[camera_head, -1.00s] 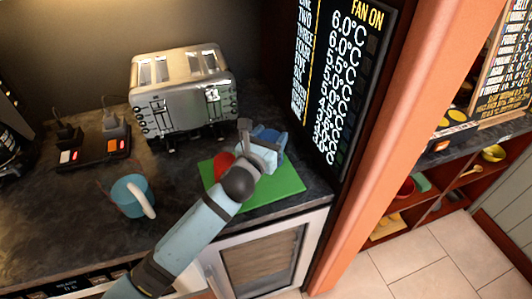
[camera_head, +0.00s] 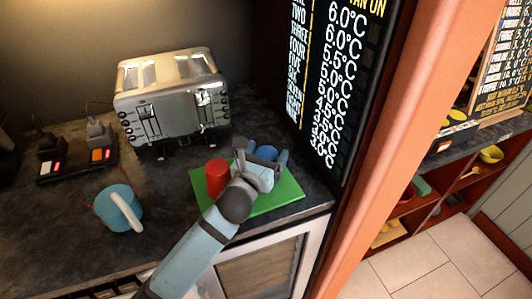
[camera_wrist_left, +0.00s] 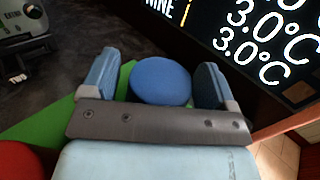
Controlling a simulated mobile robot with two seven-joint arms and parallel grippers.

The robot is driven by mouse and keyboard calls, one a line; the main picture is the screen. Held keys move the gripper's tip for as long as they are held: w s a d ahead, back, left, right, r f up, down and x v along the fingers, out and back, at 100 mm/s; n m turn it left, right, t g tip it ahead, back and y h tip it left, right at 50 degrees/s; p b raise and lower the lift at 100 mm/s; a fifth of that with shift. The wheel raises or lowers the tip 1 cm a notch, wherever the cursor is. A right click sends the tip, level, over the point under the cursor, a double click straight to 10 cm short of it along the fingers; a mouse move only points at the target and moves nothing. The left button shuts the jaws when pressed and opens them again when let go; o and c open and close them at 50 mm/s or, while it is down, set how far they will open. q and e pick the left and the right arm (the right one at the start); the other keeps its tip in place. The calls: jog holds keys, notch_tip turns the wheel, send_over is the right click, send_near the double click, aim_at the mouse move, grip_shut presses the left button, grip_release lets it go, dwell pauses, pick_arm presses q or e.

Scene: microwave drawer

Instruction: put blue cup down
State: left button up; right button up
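The blue cup (camera_head: 264,153) stands at the far right part of the green mat (camera_head: 284,196). In the left wrist view the round blue cup (camera_wrist_left: 161,81) lies between my two finger pads, with a visible gap on each side. My left gripper (camera_head: 266,157) is open around it, fingers on either side; it also shows in the left wrist view (camera_wrist_left: 158,83). The cup's lower part is hidden by my gripper. A red cup (camera_head: 217,178) stands on the mat, left of my gripper. My right gripper is not in view.
A silver toaster (camera_head: 172,105) stands behind the mat. A light blue mug with a white handle (camera_head: 118,210) is on the dark counter to the left. A lit menu board (camera_head: 335,80) rises close at the right. Clear counter lies between mug and mat.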

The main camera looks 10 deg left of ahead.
pick_arm(q)
jog(key=shift+r, duration=0.25)
jog(key=s, duration=0.4)
jog(key=s+a, duration=0.1)
jog(key=s, duration=0.3)
jog(key=s+a, duration=0.1)
jog(key=s, duration=0.2)
jog(key=shift+s+a, duration=0.2)
jog(key=shift+s, duration=0.2)
jog(key=shift+s+f, duration=0.1)
jog(key=shift+f, duration=0.05)
